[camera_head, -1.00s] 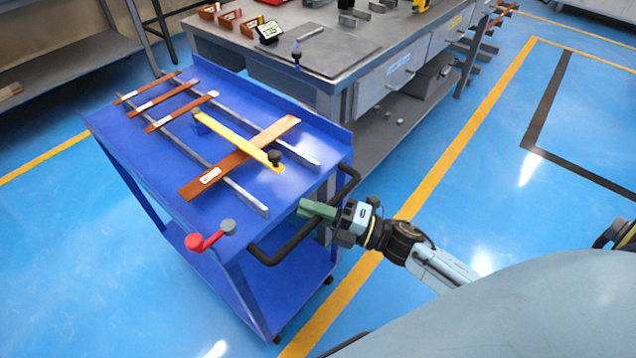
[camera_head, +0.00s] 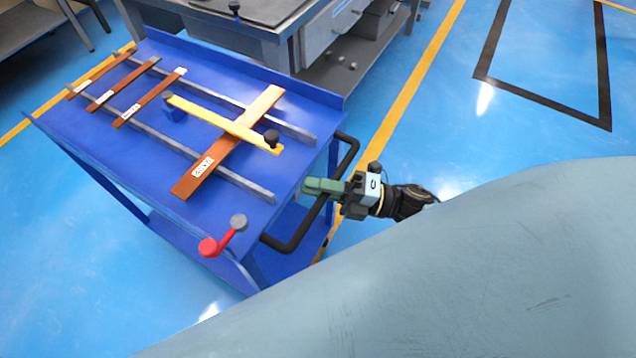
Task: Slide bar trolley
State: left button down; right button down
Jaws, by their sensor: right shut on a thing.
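The blue bar trolley (camera_head: 215,160) stands at the left and middle of the head view. Its black push handle (camera_head: 296,238) runs along its right end. My right gripper (camera_head: 325,187) is at the middle of this handle, its green fingers shut around the bar. Several copper bars lie across two grey rails on the trolley top, the largest copper bar (camera_head: 205,172) nearest the handle. A yellow arm (camera_head: 210,118) with a black knob lies across that bar. A red lever (camera_head: 215,245) sits at the near corner. My left gripper is out of view.
A grey workbench (camera_head: 265,36) stands behind the trolley, close to its back edge. A dark bench (camera_head: 30,28) is at the upper left. Open blue floor with a yellow line (camera_head: 415,88) and a black floor marking (camera_head: 540,98) lies to the right.

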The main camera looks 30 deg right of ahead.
jog(key=c, duration=1.4)
grip_release()
jog(key=shift+o, duration=0.2)
jog(key=v, duration=1.3)
jog(key=shift+s, duration=0.2)
jog(key=shift+d+f, duration=0.15)
